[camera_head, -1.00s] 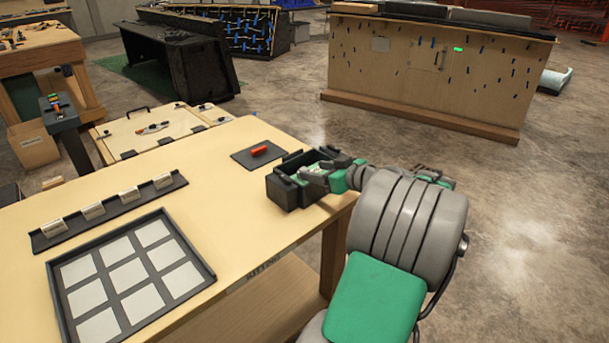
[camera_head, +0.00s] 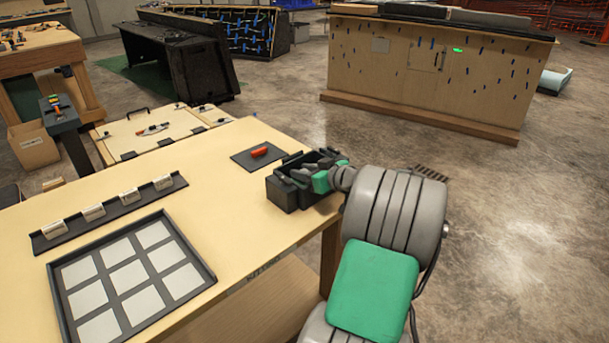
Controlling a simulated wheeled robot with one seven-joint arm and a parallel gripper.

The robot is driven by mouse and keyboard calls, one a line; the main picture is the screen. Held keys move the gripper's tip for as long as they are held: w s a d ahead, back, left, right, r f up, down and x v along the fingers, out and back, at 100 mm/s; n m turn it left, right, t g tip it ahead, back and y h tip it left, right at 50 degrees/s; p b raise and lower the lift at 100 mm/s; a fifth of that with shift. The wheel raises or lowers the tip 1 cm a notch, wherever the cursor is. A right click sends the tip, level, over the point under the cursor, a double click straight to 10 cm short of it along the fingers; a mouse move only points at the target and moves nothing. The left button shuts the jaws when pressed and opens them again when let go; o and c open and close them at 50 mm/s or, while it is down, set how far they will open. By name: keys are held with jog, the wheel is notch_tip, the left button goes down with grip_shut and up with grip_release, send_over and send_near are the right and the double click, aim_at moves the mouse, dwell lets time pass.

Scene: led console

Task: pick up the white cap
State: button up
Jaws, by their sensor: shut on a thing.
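My gripper (camera_head: 297,178) reaches down into an open black bin (camera_head: 283,195) at the table's right edge. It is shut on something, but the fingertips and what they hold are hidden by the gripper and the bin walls. I cannot make out a white cap anywhere in view. My wrist (camera_head: 341,178) hangs just over the bin's right side.
A wooden table (camera_head: 225,190) bears a dark mat with a red piece (camera_head: 259,151), a tray with white squares (camera_head: 214,277), and a rack (camera_head: 40,243) of small whitish blocks. The tabletop between the tray and the bin is clear.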

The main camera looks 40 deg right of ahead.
grip_shut()
jog(key=shift+r, duration=0.1)
